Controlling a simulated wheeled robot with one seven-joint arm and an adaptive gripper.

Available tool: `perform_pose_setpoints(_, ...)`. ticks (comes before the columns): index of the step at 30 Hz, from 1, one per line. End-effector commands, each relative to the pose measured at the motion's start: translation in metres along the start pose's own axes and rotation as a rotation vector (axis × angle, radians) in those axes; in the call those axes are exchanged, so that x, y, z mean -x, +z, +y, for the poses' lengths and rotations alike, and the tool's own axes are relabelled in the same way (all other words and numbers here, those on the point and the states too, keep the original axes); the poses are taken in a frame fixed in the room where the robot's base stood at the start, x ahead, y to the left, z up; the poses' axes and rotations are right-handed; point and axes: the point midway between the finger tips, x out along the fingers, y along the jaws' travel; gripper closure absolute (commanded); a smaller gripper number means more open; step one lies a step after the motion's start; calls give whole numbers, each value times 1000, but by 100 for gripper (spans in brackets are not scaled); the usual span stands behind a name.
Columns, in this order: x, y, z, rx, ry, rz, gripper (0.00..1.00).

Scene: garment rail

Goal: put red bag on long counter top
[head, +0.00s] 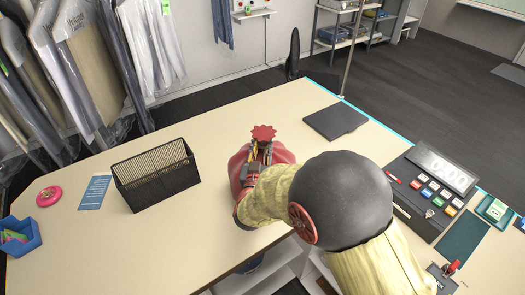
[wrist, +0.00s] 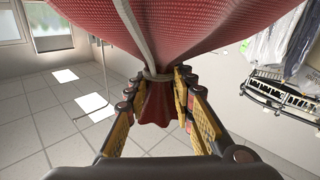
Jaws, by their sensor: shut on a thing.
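The red bag (wrist: 190,38) fills the top of the wrist view, with its tied neck between the fingers of my gripper (wrist: 158,90). A pale cord runs down it to the neck, and a gathered red end (wrist: 155,125) sticks out past the fingers. In the head view the red bag (head: 238,165) is mostly hidden behind my gripper (head: 258,160) and arm, with its ruffled end on top.
A black mesh basket (head: 160,180) stands left of the bag. A dark flat pad (head: 335,120) lies behind to the right, and a cash register (head: 430,190) stands at the right. A blue box (head: 20,238) and pink disc (head: 49,196) are far left. The counter behind the bag is clear.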

Motion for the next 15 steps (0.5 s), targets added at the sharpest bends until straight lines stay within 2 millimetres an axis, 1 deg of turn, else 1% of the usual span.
perform_pose_setpoints(1,0,8,-2,2,-1,0,100)
perform_pose_setpoints(4,0,18,-3,0,-1,3,100)
perform_pose_setpoints(15,0,22,-3,-1,-1,4,100)
